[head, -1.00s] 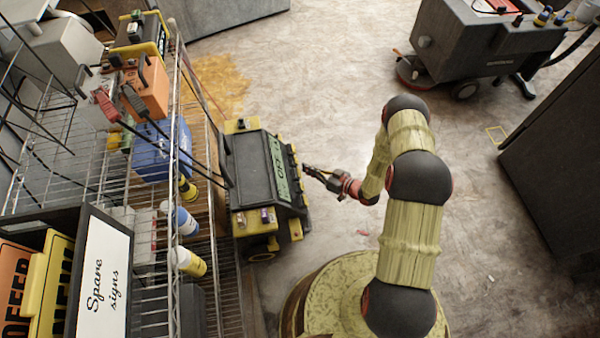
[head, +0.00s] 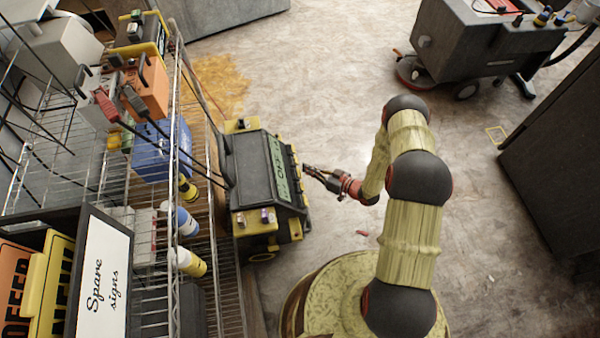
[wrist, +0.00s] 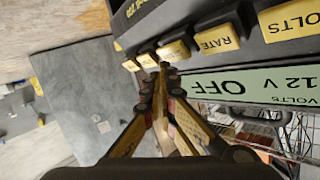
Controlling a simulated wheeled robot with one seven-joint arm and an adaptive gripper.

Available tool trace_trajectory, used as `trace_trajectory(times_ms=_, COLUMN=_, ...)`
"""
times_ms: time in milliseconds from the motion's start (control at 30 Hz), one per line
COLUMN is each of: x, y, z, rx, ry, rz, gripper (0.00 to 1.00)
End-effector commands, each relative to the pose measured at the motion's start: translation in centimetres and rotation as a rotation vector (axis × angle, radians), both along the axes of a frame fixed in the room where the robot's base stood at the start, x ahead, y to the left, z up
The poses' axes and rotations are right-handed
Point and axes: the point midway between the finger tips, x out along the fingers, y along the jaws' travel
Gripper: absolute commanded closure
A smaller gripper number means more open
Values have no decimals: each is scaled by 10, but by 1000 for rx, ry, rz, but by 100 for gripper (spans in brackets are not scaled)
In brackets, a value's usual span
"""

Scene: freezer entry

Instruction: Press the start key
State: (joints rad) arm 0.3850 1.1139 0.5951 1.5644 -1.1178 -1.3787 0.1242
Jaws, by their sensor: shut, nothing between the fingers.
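The black and yellow charger (head: 255,170) stands beside the wire shelving in the head view. In the wrist view its pale green display (wrist: 255,86) reads 12 V OFF, upside down. A row of yellow keys runs along the panel edge: one marked VOLTS (wrist: 290,20), one marked RATE (wrist: 215,40), then smaller keys (wrist: 172,50) whose labels I cannot read. I cannot tell which is the start key. My gripper (wrist: 163,68) is shut and empty, its tips close to the unreadable keys; contact is unclear. It also shows at the charger's right side in the head view (head: 306,169).
Wire shelving (head: 150,215) with battery packs, bottles and a Spare signs box (head: 103,275) stands left of the charger. A grey floor-cleaning machine (head: 480,40) is at the back right, a dark cabinet (head: 560,150) at the right. The floor between is mostly clear.

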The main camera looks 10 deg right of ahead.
Motion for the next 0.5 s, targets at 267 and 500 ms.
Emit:
trace_trajectory(times_ms=267, x=0, y=7, z=-4, rx=0, ry=-1, rz=2, gripper=100)
trace_trajectory(times_ms=500, x=0, y=7, z=-4, rx=0, ry=0, rz=1, gripper=100)
